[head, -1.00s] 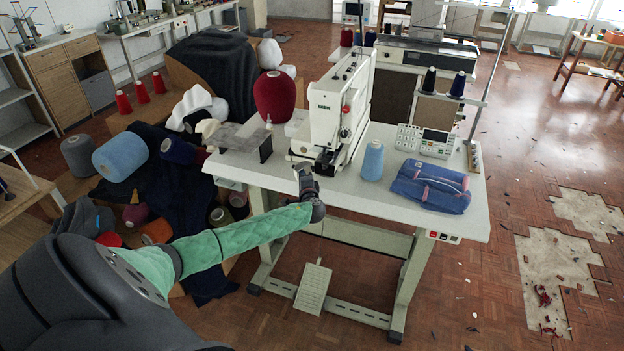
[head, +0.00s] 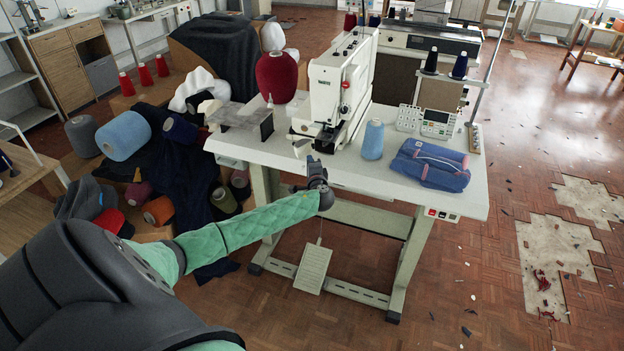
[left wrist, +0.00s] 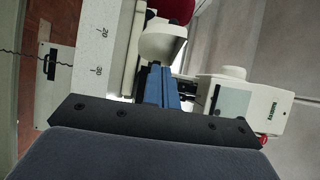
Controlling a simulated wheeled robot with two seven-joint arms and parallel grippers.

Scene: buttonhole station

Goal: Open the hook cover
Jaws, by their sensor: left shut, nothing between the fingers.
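The white buttonhole machine (head: 332,85) stands on the pale sewing table (head: 240,148). A small cream rounded part (head: 301,148) shows low at its front left; I cannot tell for sure if it is the hook cover. A cream rounded part (left wrist: 163,41) also shows just beyond the fingers in the left wrist view. My left gripper (head: 312,160) is shut and empty at the table's front edge, near the machine's base. Its blue fingers show in the left wrist view (left wrist: 161,86). Whether they touch the cream part is unclear. My right gripper is out of view.
A light blue thread cone (head: 373,140) and folded blue denim (head: 430,164) stand right of the machine. A dark red cone (head: 277,76) stands behind left. A control panel (head: 424,121) is at the back right. A pedal (head: 313,268) hangs below the table.

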